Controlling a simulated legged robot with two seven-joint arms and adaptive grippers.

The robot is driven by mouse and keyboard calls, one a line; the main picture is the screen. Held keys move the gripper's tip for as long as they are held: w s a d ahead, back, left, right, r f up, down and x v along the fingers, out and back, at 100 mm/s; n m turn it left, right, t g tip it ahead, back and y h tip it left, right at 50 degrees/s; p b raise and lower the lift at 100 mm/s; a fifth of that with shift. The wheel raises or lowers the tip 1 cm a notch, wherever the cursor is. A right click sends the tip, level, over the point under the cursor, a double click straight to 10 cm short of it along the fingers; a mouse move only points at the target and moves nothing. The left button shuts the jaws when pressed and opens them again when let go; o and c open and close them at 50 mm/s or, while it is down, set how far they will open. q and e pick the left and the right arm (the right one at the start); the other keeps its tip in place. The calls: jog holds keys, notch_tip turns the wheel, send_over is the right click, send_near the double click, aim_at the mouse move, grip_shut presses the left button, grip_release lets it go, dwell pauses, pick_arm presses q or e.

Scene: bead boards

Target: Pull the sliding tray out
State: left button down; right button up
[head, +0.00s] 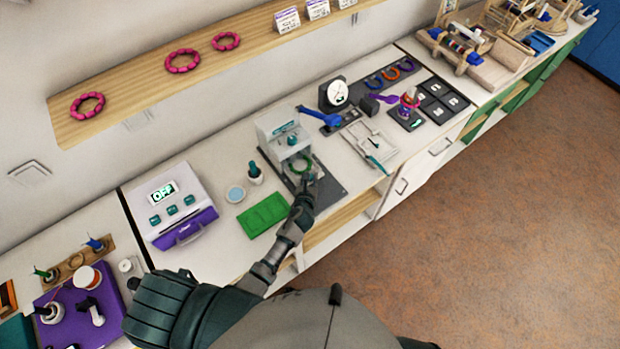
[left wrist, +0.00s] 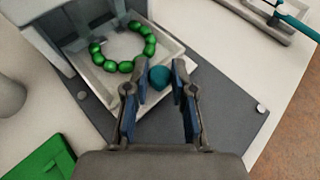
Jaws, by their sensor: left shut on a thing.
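The sliding tray (left wrist: 172,55) is a shallow pale tray with a raised rim, sticking out of the front of a grey-white housing (head: 278,130). A ring of green beads (left wrist: 122,66) lies in it, and the ring also shows in the head view (head: 301,164). A teal round knob (left wrist: 159,77) sits at the tray's front edge. My left gripper (left wrist: 157,90) is shut on the knob, with one finger on each side of it. In the head view the left gripper (head: 307,180) is small and hides the knob. My right gripper is not in view.
The housing stands on a dark grey base plate (left wrist: 225,112). A green mat (head: 263,215) lies to the left, near a small bottle (head: 255,173). A white tray device (head: 372,146) stands to the right. The counter's front edge is close to my left arm.

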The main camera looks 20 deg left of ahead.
pick_arm(q)
jog(key=s+d, duration=0.2)
jog(key=d, duration=0.1)
jog(key=s+d+p, duration=0.1)
jog(key=s+d, duration=0.1)
jog(key=d, duration=0.1)
jog(key=s+d, duration=0.3)
jog(key=shift+d+f, duration=0.1)
jog(key=shift+d, duration=0.05)
jog(key=c, duration=1.1)
grip_release()
jog(key=shift+a, duration=0.2)
jog(key=shift+o, duration=0.6)
jog(key=shift+s+d, duration=0.1)
jog(key=shift+d, duration=0.2)
jog(key=v, duration=1.2)
